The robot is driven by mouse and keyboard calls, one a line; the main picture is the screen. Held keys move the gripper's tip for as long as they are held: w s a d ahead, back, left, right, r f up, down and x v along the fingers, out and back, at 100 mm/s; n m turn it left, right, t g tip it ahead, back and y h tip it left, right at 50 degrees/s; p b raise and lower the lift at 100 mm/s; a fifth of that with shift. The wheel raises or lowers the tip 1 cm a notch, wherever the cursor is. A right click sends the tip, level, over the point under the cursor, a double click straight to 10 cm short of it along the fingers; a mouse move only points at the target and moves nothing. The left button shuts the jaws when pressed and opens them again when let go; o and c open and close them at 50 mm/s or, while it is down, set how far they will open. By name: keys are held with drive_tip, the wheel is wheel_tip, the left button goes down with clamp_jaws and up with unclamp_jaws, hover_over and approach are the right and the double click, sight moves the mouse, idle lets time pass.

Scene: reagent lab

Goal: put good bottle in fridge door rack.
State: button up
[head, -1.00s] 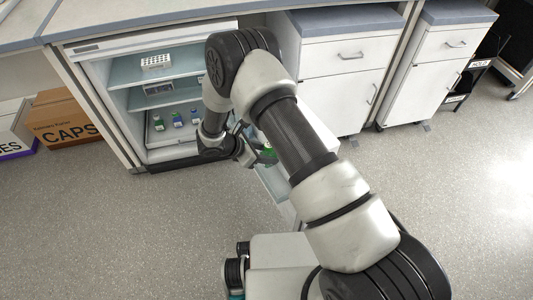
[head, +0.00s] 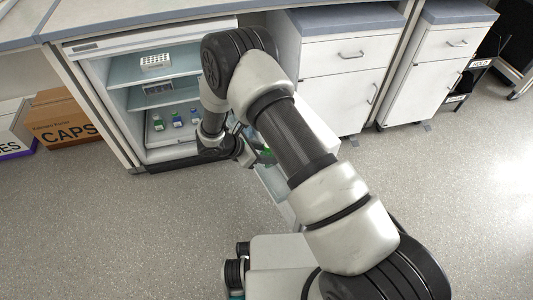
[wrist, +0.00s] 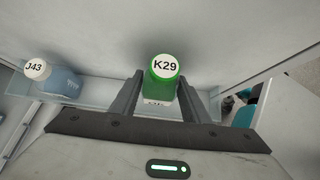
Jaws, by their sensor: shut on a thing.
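A green bottle with a white cap marked K29 (wrist: 162,78) is between the two fingers of my gripper (wrist: 160,98) in the wrist view. My gripper is shut on it. In the head view the green bottle (head: 267,153) shows only in part beside my arm, over the open fridge door (head: 272,184). The door rack (wrist: 105,92) shows in the wrist view as a clear-walled shelf. A blue bottle with a cap marked J43 (wrist: 58,80) stands in it at the left. I cannot tell whether the green bottle's base touches the rack.
The open fridge holds several small bottles (head: 177,119) on its lower shelf and a white tube rack (head: 156,62) on its upper shelf. Cabinets (head: 338,85) stand to the right. A cardboard box (head: 65,118) is at the left. The floor in front is clear.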

drive_tip(key=shift+f, duration=0.1)
drive_tip(key=shift+f, duration=1.2)
drive_tip(key=shift+f, duration=0.1)
drive_tip(key=shift+f, duration=1.15)
drive_tip(key=o, duration=1.3)
drive_tip(key=p+v, duration=0.3)
drive_tip(key=v, duration=1.4)
drive_tip(key=shift+r+p, duration=0.15)
drive_tip(key=shift+p, duration=0.2)
drive_tip(key=shift+a, duration=0.1)
